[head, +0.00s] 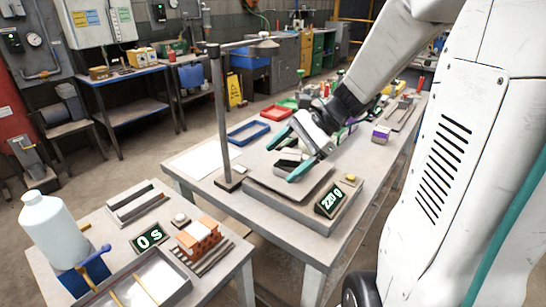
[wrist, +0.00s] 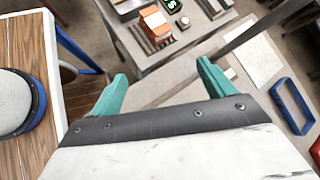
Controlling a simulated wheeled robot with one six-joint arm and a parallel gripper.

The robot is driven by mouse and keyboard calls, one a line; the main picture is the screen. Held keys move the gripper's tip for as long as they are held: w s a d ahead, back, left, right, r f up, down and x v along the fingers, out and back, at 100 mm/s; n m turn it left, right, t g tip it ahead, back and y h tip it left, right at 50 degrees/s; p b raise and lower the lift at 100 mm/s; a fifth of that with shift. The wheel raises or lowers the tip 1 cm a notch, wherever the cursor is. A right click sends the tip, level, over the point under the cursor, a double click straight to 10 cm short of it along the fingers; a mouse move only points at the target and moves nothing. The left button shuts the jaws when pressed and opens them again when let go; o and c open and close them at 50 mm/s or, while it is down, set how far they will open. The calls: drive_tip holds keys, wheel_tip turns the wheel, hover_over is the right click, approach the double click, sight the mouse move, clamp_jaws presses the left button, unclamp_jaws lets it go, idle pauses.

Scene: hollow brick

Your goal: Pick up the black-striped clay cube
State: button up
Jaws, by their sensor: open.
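The block is not visible there.
The scale's display (head: 331,200) reads about 220 g. A metal post (head: 222,120) stands left of the scale. A blue tray (head: 248,132) lies behind. An orange hollow brick (head: 198,238), a timer (head: 149,237) and a white bottle (head: 53,230) stand on the nearer table.

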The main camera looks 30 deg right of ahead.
sight(294, 154)
drive_tip(key=w+d+f+m+t, duration=0.1)
drive_tip(key=d+m+t, duration=0.1)
drive_tip(key=d+m, duration=0.1)
drive_tip(key=w+d+f+m+t, duration=0.2)
drive_tip(key=d+m, duration=0.1)
drive_tip(key=d, duration=0.3)
drive_tip(key=w+d+f+m+t, duration=0.1)
drive_tip(key=w+d+f+m, duration=0.1)
drive_tip(key=d+m, duration=0.2)
drive_tip(key=shift+w+d+t, duration=0.25)
drive_tip(key=shift+d+t, duration=0.15)
drive_tip(key=shift+d, duration=0.1)
drive_tip(key=shift+w+f, duration=0.2)
drive_tip(key=shift+w, duration=0.05)
drive_tip(key=x, duration=0.7)
drive_tip(key=shift+s+a+f, duration=0.1)
drive_tip(key=shift+a+f, duration=0.05)
drive_tip(key=shift+c, duration=0.2)
drive_tip(key=c, duration=1.2)
drive_tip(key=shift+c, duration=0.4)
